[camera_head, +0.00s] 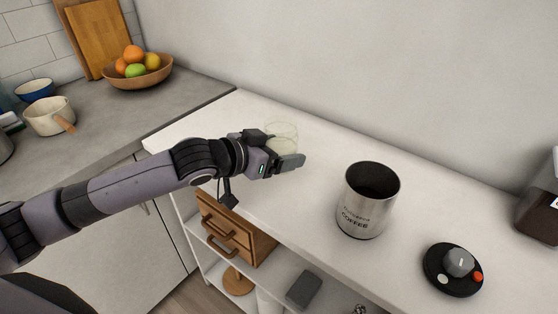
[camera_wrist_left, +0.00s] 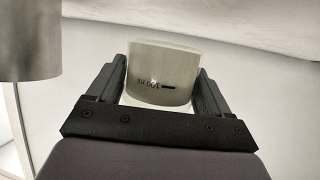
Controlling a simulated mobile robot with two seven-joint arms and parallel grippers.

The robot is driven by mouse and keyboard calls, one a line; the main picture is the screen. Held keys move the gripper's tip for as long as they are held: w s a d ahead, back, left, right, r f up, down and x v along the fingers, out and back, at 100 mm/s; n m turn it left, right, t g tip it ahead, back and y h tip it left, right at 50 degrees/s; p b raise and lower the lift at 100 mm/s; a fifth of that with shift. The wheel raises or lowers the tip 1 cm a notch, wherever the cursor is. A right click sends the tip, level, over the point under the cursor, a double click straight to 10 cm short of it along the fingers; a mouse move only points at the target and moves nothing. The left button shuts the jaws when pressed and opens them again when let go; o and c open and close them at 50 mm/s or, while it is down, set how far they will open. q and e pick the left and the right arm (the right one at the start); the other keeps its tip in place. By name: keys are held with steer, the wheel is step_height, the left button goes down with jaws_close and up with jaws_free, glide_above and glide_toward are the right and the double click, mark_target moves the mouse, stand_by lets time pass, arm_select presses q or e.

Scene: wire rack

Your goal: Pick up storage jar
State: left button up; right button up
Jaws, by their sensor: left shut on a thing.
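A clear glass storage jar (camera_head: 283,131) with pale contents stands on the white top near the back wall, partly hidden behind my left gripper (camera_head: 279,150). In the left wrist view the jar (camera_wrist_left: 160,75) sits between the two dark fingers of my left gripper (camera_wrist_left: 160,88), with a "100 ml" marking facing the camera. The fingers touch it on both sides and are shut on it. I cannot tell whether its base is off the surface. My right gripper is in neither view.
A metal coffee canister (camera_head: 366,204) stands open on the white top (camera_head: 320,210), right of the gripper. A black dial device (camera_head: 453,272) lies further right. A fruit bowl (camera_head: 137,73) and a pot (camera_head: 50,117) are on the grey counter at left.

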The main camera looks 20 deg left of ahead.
arm_select(q)
step_height(320, 180, up, 15)
steer(key=shift+p, duration=0.35)
stand_by(0.4)
stand_by(0.8)
